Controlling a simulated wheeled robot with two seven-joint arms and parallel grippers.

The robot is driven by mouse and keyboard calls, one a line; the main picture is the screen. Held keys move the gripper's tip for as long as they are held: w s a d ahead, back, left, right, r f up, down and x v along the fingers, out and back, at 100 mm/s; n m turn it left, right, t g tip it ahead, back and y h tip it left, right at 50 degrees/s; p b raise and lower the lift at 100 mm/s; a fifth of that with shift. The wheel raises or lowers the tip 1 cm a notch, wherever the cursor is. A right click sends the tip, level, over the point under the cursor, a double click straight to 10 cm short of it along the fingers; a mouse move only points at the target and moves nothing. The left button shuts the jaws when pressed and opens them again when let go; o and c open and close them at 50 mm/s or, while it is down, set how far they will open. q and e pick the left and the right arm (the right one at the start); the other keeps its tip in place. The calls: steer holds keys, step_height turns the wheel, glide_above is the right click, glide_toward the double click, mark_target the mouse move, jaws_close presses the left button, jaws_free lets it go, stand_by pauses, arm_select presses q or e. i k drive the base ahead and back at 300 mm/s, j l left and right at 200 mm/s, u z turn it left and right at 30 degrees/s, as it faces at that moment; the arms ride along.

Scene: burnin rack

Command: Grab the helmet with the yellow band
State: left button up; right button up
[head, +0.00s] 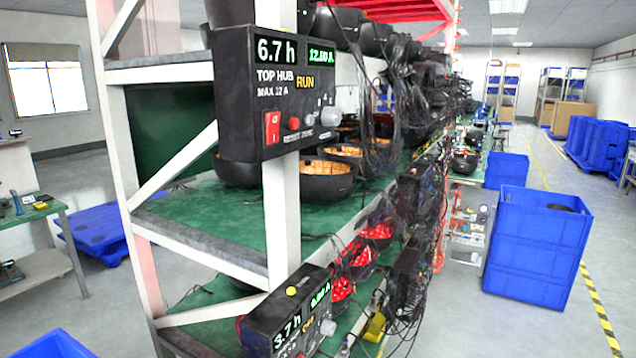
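No helmet with a yellow band can be made out. Dark, bowl-like helmet shells (327,187) with orange-lit insides stand open side up on the rack's middle green shelf (205,222). Red-lit ones (342,290) are on the lower shelf, partly hidden by hanging black cables. More dark shells (340,22) sit on the top shelf. A small yellow item (375,325) lies on the lower shelf; I cannot tell what it is. Neither of my grippers is clearly in view.
A control box (262,85) reading 6.7 h and RUN is on the rack's near post, with another box (290,315) below. A blue bin (538,245) stands right of the rack. A bench (40,235) is at left. The right aisle floor is largely clear.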

mark_target(323, 180)
steer(key=k+j+u, duration=0.1)
steer(key=k+u, duration=0.15)
steer(key=k, duration=0.4)
steer(key=l+u, duration=0.1)
steer(key=u, duration=2.3)
steer(key=k+l, duration=0.1)
steer(key=l, duration=0.3)
steer(key=k+l+u, duration=0.1)
steer(key=l, duration=0.35)
steer(key=k+l, duration=0.15)
steer(key=l, duration=0.25)
steer(key=k+l+u, duration=0.15)
steer(key=l, duration=0.25)
steer(key=k+l, duration=0.15)
steer(key=l, duration=0.25)
steer(key=k+l+u, duration=0.1)
steer(key=l, duration=0.3)
steer(key=k+l, duration=0.2)
steer(key=l, duration=0.2)
steer(key=u, duration=0.05)
